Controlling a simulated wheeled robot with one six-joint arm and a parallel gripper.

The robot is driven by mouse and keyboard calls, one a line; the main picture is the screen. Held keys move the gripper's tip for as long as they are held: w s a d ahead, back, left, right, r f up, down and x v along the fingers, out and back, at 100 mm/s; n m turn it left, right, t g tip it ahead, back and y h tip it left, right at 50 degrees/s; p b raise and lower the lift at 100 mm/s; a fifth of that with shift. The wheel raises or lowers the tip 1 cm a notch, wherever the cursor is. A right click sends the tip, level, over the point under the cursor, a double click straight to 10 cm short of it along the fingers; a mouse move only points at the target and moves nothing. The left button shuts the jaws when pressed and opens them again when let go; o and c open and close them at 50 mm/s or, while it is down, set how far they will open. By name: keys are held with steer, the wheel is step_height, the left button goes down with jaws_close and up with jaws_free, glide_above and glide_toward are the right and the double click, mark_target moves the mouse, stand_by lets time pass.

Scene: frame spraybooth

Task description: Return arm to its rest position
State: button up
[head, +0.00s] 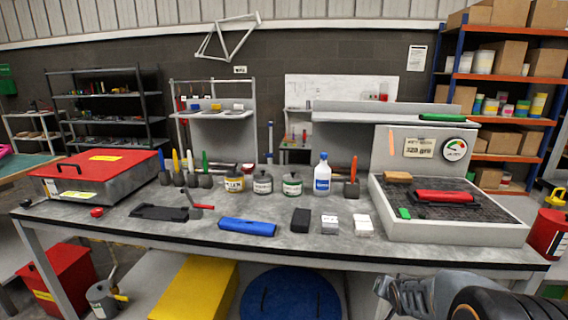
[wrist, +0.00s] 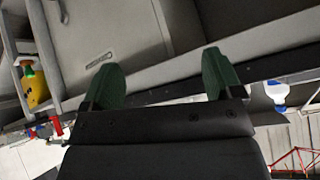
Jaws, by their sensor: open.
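My gripper (wrist: 162,78) shows in the wrist view with its two green fingertips wide apart. Nothing is between them. Beyond them is a plain grey surface with a dark edge running across, and the fingers appear apart from it. In the head view, dark and grey parts of my arm fill the lower right corner, in front of the workbench (head: 290,246). I cannot make out the fingertips in that view.
The bench holds a red-lidded case (head: 95,172), several jars, a white bottle (head: 322,175), a blue bar (head: 247,227) and a grey tray (head: 455,232) at the right. A red container (head: 548,232) stands at the far right. Yellow (head: 195,288) and blue (head: 290,293) items sit below.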

steer(key=s+a+r+n+g+y+p, duration=0.1)
steer(key=s+a+r+n+g+p, duration=0.1)
steer(key=s+a+r, duration=0.4)
steer(key=s+a+r+n+g+y+p, duration=0.1)
steer(key=s+a+r+n+p, duration=0.3)
steer(key=s+r, duration=0.7)
steer(key=a+r+g+p, duration=0.1)
steer(key=a+p, duration=0.1)
steer(key=a, duration=0.1)
steer(key=shift+s+a+r+n+g+y, duration=0.2)
steer(key=shift+a+n+g+y, duration=0.1)
steer(key=shift+y, duration=0.1)
